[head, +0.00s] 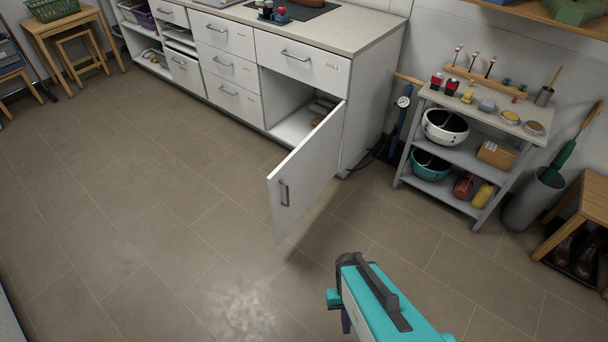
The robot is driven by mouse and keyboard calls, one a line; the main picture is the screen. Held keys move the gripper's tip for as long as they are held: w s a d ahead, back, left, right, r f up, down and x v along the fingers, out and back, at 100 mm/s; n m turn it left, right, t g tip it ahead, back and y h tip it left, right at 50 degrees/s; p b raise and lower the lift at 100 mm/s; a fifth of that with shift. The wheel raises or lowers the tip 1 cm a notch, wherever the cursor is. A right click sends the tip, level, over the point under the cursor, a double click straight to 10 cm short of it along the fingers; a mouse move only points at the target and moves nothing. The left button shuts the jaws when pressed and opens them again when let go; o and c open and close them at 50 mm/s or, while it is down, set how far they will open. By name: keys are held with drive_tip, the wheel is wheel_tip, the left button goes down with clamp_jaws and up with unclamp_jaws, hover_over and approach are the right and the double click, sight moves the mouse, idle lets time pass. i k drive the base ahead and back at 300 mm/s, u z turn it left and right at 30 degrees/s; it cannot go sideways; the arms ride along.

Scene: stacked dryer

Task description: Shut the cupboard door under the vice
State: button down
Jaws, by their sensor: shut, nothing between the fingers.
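The white cupboard door (312,165) stands wide open from the right end of the white cabinet row. Its hinge side is at the right, by the cabinet's end panel, and its free edge juts out over the floor. A grey bar handle (284,193) is near that free edge. On the worktop above are small red and blue items (275,13), cut by the top edge; I cannot tell if one is the vice. My gripper (344,318), on my teal-and-white arm, is at the lower middle right, apart from the door. It is shut and empty; its fingertips are mostly hidden.
The open compartment (290,125) holds a few flat items. A grey shelf cart (455,160) with bowls and bottles stands to the right, beside a grey bin (532,200). A wooden table (65,22) and stool are at the far left. The tiled floor (150,210) is clear.

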sight(295, 184)
drive_tip(key=z, duration=0.5)
drive_tip(key=k, duration=0.25)
drive_tip(key=u, duration=1.5)
drive_tip(key=i, duration=1.3)
drive_tip(key=u, duration=0.05)
